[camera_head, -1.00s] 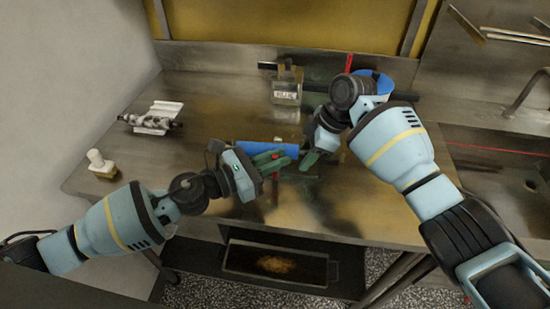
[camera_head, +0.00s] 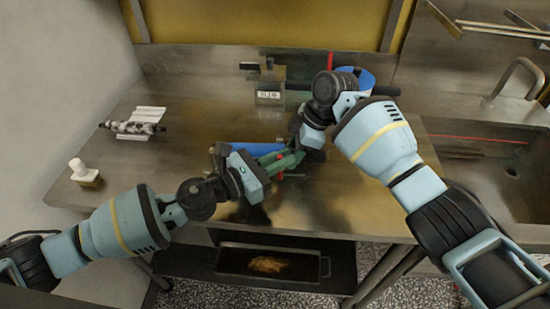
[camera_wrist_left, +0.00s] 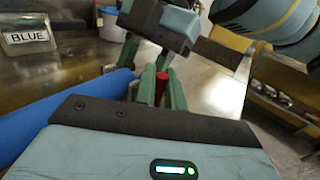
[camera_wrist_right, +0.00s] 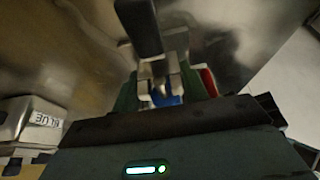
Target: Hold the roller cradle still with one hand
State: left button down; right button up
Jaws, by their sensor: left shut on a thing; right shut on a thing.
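A white bent-metal stand (camera_head: 151,114) at the left of the steel table looks like the roller cradle. A speckled roller (camera_head: 131,127) lies across it, and neither gripper touches it. My left gripper (camera_head: 287,160) is over the table's middle, its green fingers shut on a small red-ended piece, red also in the left wrist view (camera_wrist_left: 161,87). My right gripper (camera_head: 299,147) meets it from the right, shut on a small pale and blue piece (camera_wrist_right: 166,90), partly hidden by the fingers. The fingertips are close together; whether they share one object I cannot tell.
A blue roll (camera_head: 238,149) lies behind the left gripper. A container labelled BLUE (camera_head: 269,96) stands at the back. A white knobbed block (camera_head: 84,173) is at the left edge. A tray with orange crumbs (camera_head: 230,262) is below.

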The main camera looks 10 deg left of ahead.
pick_arm(q)
jog(key=shift+s+d, duration=0.1)
jog(key=c, duration=1.6)
grip_release()
jog(key=shift+o, duration=0.2)
jog(key=shift+s+a, duration=0.2)
jog(key=shift+a, duration=0.25)
jog(key=v, duration=1.1)
